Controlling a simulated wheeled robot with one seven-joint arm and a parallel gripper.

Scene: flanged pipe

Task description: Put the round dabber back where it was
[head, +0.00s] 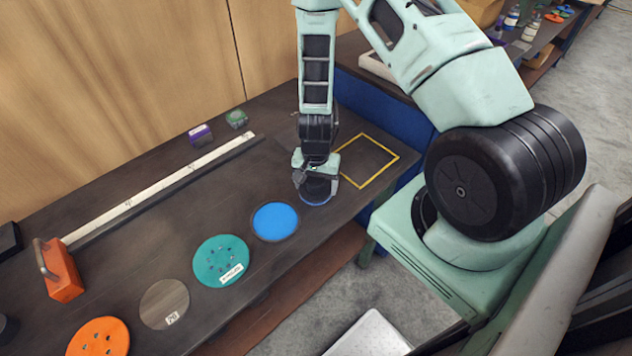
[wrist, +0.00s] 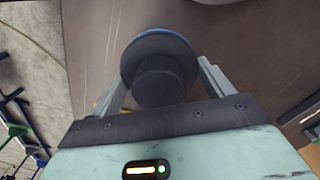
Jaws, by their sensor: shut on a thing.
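The round dabber has a dark round body, a knob and a blue rim. It is between the fingers of my gripper (head: 316,170) in the head view, where its blue rim (head: 318,200) shows just below them. In the wrist view the dabber (wrist: 160,60) sits with its knob between the two fingers of my gripper (wrist: 160,82), which is shut on it. The dabber is over the dark bench, between a blue disc (head: 275,221) and a yellow square outline (head: 366,160). I cannot tell whether it touches the bench.
A teal disc (head: 221,260), a grey disc (head: 165,304) and an orange disc (head: 98,338) lie along the bench front. A long ruler (head: 150,195), an orange block (head: 62,275), a purple box (head: 200,134) and a green item (head: 236,118) are behind. The yellow outline's inside is bare.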

